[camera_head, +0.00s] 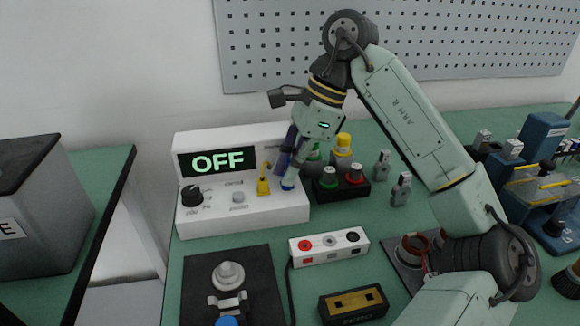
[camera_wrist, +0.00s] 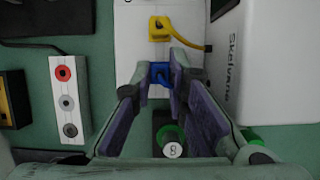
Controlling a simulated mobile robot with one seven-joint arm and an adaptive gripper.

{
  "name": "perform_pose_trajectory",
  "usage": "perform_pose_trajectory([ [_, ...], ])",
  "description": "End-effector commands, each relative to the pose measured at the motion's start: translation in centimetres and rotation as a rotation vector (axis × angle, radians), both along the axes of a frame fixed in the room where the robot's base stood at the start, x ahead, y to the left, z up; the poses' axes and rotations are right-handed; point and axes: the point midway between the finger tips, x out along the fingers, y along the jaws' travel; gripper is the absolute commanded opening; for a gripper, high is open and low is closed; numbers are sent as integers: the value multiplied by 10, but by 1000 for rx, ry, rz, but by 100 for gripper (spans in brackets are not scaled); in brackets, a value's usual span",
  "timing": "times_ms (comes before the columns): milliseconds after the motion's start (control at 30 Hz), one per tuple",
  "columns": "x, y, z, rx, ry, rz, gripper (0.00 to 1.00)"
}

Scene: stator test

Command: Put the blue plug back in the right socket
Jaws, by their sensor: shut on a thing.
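The white tester (camera_head: 245,208) reads OFF on its display. A yellow plug (camera_head: 263,186) with a yellow cable sits on its sloped front; it also shows in the wrist view (camera_wrist: 159,29). My gripper (camera_head: 288,172) points down at the right part of this front, just right of the yellow plug. In the wrist view its fingertips (camera_wrist: 160,76) are shut on the blue plug (camera_wrist: 160,70). The blue plug (camera_head: 287,185) is at or just above the panel surface; I cannot tell whether it is seated. Any socket under it is hidden by the plug and fingers.
A black block with green and red terminals (camera_head: 341,188) stands close right of my gripper. A white box with three round jacks (camera_head: 328,246) lies in front of the tester. A black fixture plate (camera_head: 250,260) is at front left. Green bench shows between them.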

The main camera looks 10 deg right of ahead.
Motion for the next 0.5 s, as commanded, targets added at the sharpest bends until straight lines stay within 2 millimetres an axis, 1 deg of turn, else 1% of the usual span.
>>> perform_pose_trajectory([
  [100,0,0,-5,0,0,0,0],
  [300,0,0,-4,0,0,0,0],
  [333,0,0,-4,0,0,0,16],
  [500,0,0,-4,0,0,0,27],
])
